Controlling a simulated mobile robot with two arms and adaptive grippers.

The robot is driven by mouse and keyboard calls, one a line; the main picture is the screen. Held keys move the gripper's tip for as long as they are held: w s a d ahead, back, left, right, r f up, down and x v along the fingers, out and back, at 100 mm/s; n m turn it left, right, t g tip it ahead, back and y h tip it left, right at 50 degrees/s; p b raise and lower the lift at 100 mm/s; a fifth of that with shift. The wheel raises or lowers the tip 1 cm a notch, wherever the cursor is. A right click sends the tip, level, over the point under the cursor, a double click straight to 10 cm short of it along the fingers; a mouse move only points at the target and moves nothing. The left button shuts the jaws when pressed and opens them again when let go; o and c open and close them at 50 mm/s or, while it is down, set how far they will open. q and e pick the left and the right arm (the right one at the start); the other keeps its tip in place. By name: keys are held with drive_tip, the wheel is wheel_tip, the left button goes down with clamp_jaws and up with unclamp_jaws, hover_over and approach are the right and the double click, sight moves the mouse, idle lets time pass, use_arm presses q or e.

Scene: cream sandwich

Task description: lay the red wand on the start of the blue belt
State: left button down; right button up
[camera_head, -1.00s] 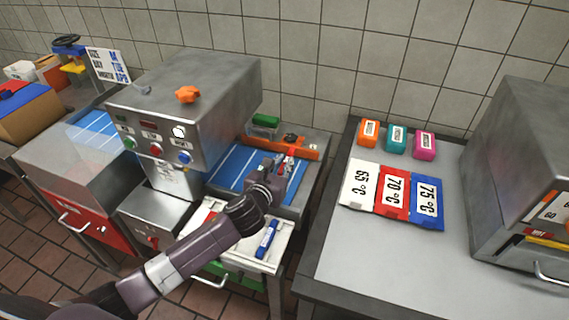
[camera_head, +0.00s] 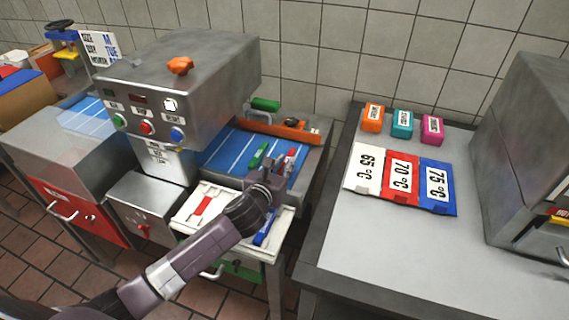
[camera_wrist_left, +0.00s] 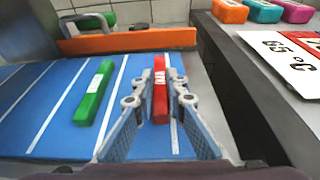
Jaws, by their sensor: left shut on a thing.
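My left gripper (camera_head: 277,168) is over the right end of the blue belt (camera_head: 226,152), shut on the red wand. The red wand (camera_head: 291,158) has a white label and points away from me toward the orange bar. In the left wrist view, the red wand (camera_wrist_left: 160,92) stands between the two fingertips (camera_wrist_left: 157,100), above or on the blue belt (camera_wrist_left: 48,105); I cannot tell if it touches. A green wand (camera_wrist_left: 94,94) lies on the belt to its left, also seen in the head view (camera_head: 258,155). My right gripper is not in view.
An orange bar (camera_head: 272,127) crosses the belt's far side. A white tray (camera_head: 186,221) in front holds a red strip (camera_head: 203,205) and a blue wand (camera_head: 266,229). A steel machine (camera_head: 176,80) stands over the belt at left. A table with temperature cards (camera_head: 400,178) is at right.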

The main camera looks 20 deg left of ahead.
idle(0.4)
use_arm(q)
drive_tip(key=c, duration=1.8)
unclamp_jaws()
drive_tip(key=shift+c, duration=0.2)
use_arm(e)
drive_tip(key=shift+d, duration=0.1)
use_arm(q)
drive_tip(key=v, duration=1.2)
drive_tip(key=shift+d, duration=0.1)
